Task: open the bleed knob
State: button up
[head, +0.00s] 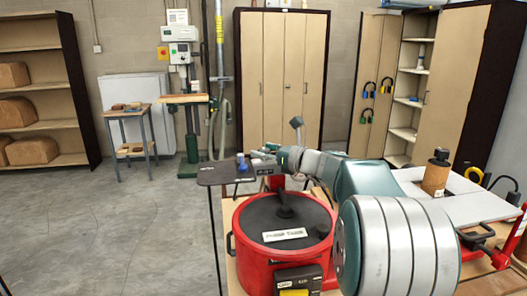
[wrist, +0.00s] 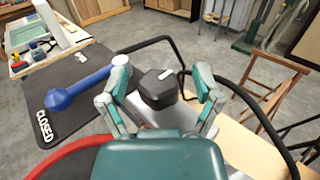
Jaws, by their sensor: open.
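In the wrist view a dark grey knob (wrist: 157,92) with a white mark on top, which looks like the bleed knob, sits between the two fingers of my gripper (wrist: 162,86). The fingers are open, one on each side; I cannot tell whether either touches it. A blue lever (wrist: 75,92) runs from near the left finger over a dark plate (wrist: 90,75) lettered CLOSED. In the head view my gripper (head: 268,157) is beyond the red pressure tank (head: 265,262), near the dark plate (head: 215,176). My arm hides the knob there.
A black hose (wrist: 262,115) curves close to the right finger. Cabinets (head: 280,60) and shelves (head: 35,80) line the back wall. The floor (head: 110,220) at left is clear.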

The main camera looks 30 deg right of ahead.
jog(key=v, duration=1.2)
jog(key=shift+f, duration=0.1)
